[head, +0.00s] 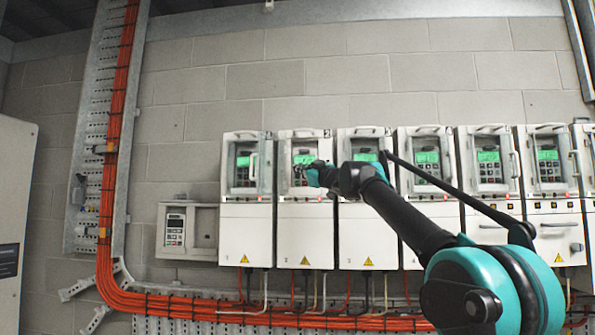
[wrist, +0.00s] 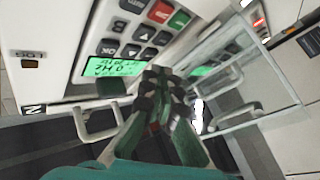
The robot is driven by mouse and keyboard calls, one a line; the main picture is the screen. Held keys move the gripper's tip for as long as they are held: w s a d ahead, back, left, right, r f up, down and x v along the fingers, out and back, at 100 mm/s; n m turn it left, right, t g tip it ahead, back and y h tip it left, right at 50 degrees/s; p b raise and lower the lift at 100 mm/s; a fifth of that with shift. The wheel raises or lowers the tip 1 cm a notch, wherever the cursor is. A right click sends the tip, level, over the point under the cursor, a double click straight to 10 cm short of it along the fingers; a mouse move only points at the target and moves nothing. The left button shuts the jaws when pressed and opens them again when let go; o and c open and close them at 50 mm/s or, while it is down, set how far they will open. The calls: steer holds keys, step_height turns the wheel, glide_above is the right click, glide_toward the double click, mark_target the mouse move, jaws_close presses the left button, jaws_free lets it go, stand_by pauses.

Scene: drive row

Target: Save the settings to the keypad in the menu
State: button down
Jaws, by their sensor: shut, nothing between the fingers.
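A row of white drives hangs on the wall, each with a keypad. In the head view my gripper (head: 312,174) is in front of the second drive from the left, whose keypad display (head: 303,159) is lit green above the fingers. In the wrist view the keypad (wrist: 138,42) appears upside down, with a green display (wrist: 112,67), dark arrow buttons, a red button (wrist: 160,11) and a green button (wrist: 179,19). My gripper (wrist: 160,78) is shut and empty, with its fingertips beside the display and arrow buttons. I cannot tell whether they touch the keypad.
A clear cover (wrist: 240,75) with a white handle is at the right in the wrist view. Another white handle (wrist: 97,122) stands near the fingers. Orange cables (head: 110,200) run down the left. A small white unit (head: 187,230) is left of the row.

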steer(key=s, duration=0.5)
steer(key=shift+a, duration=0.1)
stand_by(0.4)
stand_by(1.2)
